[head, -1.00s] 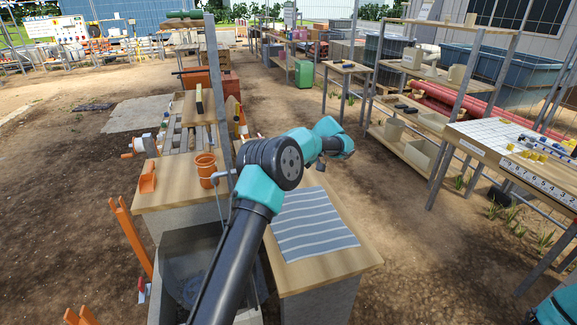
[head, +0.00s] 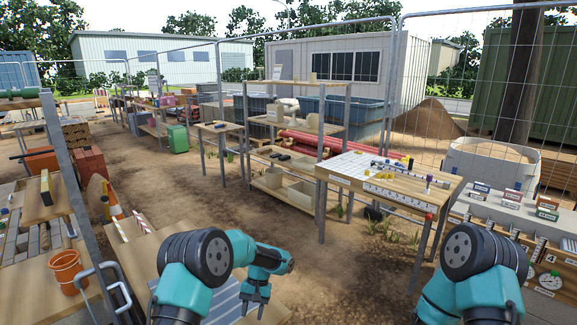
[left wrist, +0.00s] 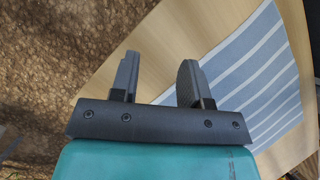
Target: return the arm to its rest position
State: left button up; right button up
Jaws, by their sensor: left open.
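My left gripper (head: 255,300) is open and empty in the head view, pointing down over the right part of a wooden bench top. In the left wrist view its two dark fingers (left wrist: 158,80) stand apart with nothing between them. A grey-and-white striped cloth (left wrist: 235,75) lies on the wooden top (left wrist: 150,50) below the fingers. The cloth also shows in the head view (head: 222,303), partly hidden by my left arm. My right arm (head: 475,275) is bent at the lower right of the head view. Its gripper is out of the picture.
An orange pot (head: 67,272) stands on the left bench beside a metal post (head: 75,190). A table with a white grid (head: 375,172) and a shelf rack (head: 285,187) stand ahead. A counter with a gauge (head: 549,281) is at right. Bare ground lies between.

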pick_arm(q)
jog(key=s+d+f+m+h, duration=0.3)
jog(key=s+d+f+h, duration=0.1)
jog(key=s+d+f, duration=0.85)
jog(key=s+a+n+t, duration=0.3)
jog(key=s+a, duration=0.5)
jog(key=a, duration=0.3)
jog(key=s+a+n+t+h, duration=0.1)
jog(key=s+a+n+t, duration=0.2)
jog(key=s+a, duration=0.6)
jog(key=a, duration=0.3)
jog(key=shift+a+r+h, duration=0.2)
jog(key=shift+h, duration=0.1)
